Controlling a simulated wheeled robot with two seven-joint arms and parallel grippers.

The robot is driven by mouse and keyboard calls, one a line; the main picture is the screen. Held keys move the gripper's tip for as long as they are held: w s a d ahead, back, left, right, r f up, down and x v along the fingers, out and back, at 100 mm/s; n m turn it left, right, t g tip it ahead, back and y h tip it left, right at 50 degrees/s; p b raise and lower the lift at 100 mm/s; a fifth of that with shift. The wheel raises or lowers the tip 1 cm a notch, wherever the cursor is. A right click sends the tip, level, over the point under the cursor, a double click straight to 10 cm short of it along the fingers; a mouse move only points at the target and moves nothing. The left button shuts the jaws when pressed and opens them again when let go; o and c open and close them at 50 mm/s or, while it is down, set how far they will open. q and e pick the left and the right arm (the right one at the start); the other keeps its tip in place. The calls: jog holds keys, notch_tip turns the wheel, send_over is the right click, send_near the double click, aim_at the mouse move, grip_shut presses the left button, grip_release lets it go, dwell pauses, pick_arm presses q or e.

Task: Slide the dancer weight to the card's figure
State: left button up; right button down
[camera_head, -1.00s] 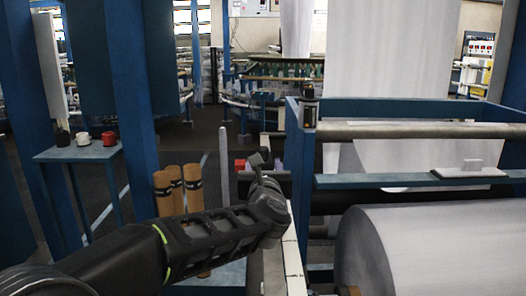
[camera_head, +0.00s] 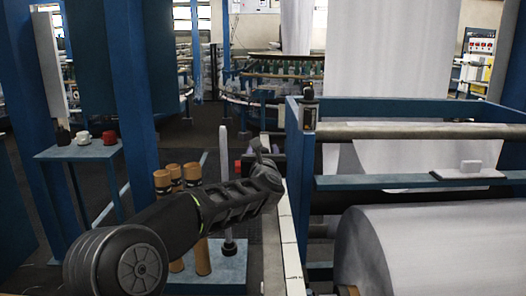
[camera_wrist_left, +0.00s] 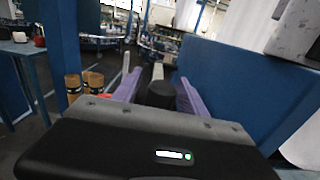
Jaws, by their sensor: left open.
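My left gripper (camera_head: 264,150) reaches forward beside the left end of the blue roller frame, and its jaws are partly hidden by my wrist. In the left wrist view the gripper (camera_wrist_left: 160,90) is open, with a purple finger on each side. A dark round block (camera_wrist_left: 160,95), which looks like the dancer weight, shows between the fingers, with a pale bar (camera_wrist_left: 157,72) beyond it. I cannot tell whether the fingers touch it. In the head view the weight cannot be made out clearly. No figure on a card is readable. My right gripper is not in view.
The blue frame (camera_head: 400,107) with a large white roll (camera_head: 435,250) stands at right. Brown tubes (camera_head: 163,183) stand at left near a blue table (camera_head: 75,152) with cups. A grey post (camera_head: 224,165) rises beside my arm.

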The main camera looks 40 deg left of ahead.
pick_arm(q)
jog(key=shift+c, duration=0.2)
grip_shut()
dwell(1.1)
